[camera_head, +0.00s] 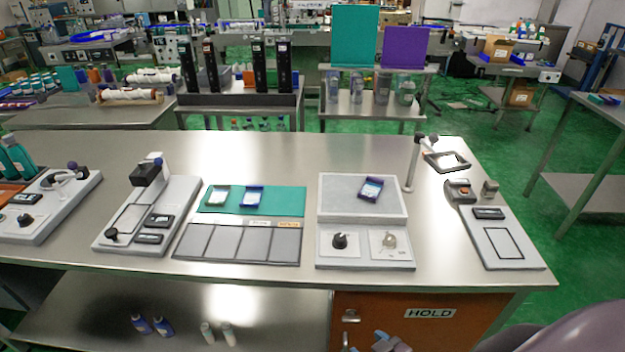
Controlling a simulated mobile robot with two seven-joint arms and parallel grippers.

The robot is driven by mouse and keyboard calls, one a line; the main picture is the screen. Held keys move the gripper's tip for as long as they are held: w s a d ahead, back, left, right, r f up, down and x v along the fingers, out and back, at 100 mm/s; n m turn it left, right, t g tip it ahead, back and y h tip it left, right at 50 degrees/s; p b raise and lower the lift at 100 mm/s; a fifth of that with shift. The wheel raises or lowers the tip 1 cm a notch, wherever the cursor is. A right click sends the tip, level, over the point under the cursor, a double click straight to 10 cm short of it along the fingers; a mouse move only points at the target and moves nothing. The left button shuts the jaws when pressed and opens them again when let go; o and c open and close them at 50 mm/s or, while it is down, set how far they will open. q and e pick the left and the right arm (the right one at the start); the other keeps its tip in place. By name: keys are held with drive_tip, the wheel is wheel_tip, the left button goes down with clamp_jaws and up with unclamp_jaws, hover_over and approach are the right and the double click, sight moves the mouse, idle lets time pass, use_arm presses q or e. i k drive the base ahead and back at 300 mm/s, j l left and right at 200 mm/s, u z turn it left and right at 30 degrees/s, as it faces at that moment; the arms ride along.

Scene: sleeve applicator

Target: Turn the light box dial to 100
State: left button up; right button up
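What looks like the light box (330,192) stands on the steel table right of centre, a pale grey unit with a raised flat panel at the back. A dark blue and white small pack (371,189) lies on that panel. On its lower front plate sits a black round dial (340,241) on a white square, left of a metal key-like fitting (389,241) on a second white square. The dial's markings and setting are too small to read.
Left of the box lies a teal mat with a row of grey panels (240,242). A thin metal post (411,165) rises close behind its right side. A grey station (504,242) stands at the right. The orange cabinet (380,322) marked HOLD is below.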

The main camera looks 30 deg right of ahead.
sight(389, 241)
drive_tip(key=z, duration=1.4)
